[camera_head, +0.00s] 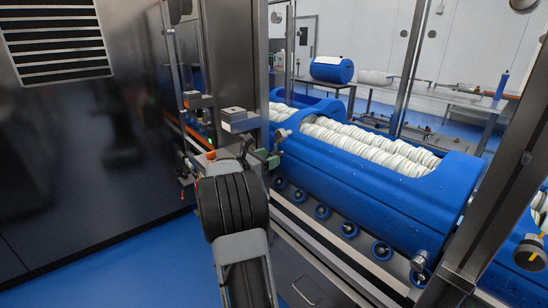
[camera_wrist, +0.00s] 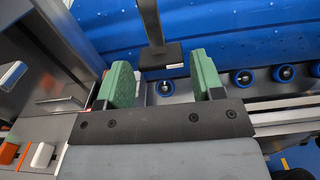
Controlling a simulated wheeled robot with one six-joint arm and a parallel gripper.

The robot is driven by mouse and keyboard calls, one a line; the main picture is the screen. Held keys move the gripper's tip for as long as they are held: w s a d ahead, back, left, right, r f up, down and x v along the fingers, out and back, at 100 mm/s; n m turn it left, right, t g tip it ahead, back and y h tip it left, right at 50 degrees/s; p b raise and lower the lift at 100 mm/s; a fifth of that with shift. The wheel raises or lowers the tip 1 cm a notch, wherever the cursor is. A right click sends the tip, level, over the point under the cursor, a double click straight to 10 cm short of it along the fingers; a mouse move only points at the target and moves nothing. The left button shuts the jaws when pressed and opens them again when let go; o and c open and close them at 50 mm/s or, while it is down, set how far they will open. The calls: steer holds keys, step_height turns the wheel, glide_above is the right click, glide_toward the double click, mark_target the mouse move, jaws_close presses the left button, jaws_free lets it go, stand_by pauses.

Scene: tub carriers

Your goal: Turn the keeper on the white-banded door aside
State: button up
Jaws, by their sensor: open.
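My gripper (camera_wrist: 163,76) is open in the wrist view, its two green fingers wide apart. A dark upright bar with a flat foot (camera_wrist: 159,56) shows between and beyond the fingertips; I cannot tell whether it is the keeper. Nothing is seen held in the jaws. In the head view my gripper (camera_head: 261,154) is small and partly hidden by my arm, beside a steel post at the left end of the blue tub carrier. I cannot make out a white-banded door or its keeper for certain.
A blue tub carrier (camera_head: 365,195) with rows of white pieces lies on blue-rimmed rollers (camera_head: 349,229). A dark cabinet wall (camera_head: 90,140) with a vent stands at left. A steel post (camera_head: 460,180) rises at right. Blue floor (camera_head: 120,260) is open at lower left.

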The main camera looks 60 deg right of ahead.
steer(key=v, duration=1)
steer(key=shift+w+a+b, duration=0.15)
steer(key=shift+a+b, duration=0.15)
steer(key=shift+a, duration=0.05)
